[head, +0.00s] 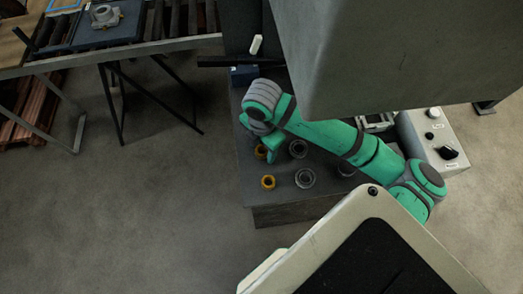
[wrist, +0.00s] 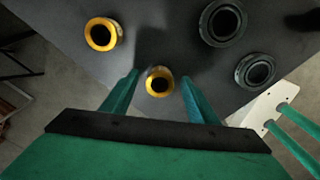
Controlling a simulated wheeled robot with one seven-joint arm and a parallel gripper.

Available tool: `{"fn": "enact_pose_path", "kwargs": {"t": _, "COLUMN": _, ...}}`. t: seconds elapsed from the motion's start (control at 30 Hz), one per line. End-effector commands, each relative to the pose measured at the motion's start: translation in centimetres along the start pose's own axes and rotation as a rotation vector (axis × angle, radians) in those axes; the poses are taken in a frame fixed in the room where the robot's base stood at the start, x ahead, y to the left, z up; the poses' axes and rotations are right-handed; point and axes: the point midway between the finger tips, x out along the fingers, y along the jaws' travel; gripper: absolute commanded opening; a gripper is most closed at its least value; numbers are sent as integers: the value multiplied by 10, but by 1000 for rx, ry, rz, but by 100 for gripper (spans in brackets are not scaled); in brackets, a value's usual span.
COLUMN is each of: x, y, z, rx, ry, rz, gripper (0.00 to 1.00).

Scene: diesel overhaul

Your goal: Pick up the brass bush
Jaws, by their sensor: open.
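Two brass bushes show on the dark bench top. One brass bush (wrist: 148,84) lies between the two fingers of my gripper (wrist: 160,76) in the wrist view, with space on both sides. In the head view this bush (head: 260,152) is partly hidden by my gripper (head: 269,155). The other brass bush (wrist: 90,36) lies up and left in the wrist view, outside the fingers, and lower in the head view (head: 268,183). My gripper is open and holds nothing. I cannot tell how far its fingertips are above the bench.
Grey rings (head: 298,149) (head: 305,179) lie right of the bushes on the bench (head: 290,215). A control box (head: 432,138) with knobs stands to the right. A large grey housing (head: 390,55) overhangs the back. A roller conveyor (head: 180,20) is at upper left. Left floor is clear.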

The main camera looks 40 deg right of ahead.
Motion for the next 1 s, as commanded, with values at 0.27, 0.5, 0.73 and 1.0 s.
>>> {"fn": "enact_pose_path", "kwargs": {"t": 0.27, "x": 0, "y": 0, "z": 0, "rx": 0, "ry": 0, "rz": 0, "gripper": 11}}
{"fn": "enact_pose_path", "kwargs": {"t": 0.5, "x": -1, "y": 0, "z": 0, "rx": 0, "ry": 0, "rz": 0, "gripper": 9}}
{"fn": "enact_pose_path", "kwargs": {"t": 0.73, "x": -19, "y": 1, "z": 1, "rx": -2, "ry": -3, "rz": 1, "gripper": 9}}
{"fn": "enact_pose_path", "kwargs": {"t": 1.0, "x": -70, "y": 1, "z": 1, "rx": -2, "ry": -4, "rz": 1, "gripper": 9}}
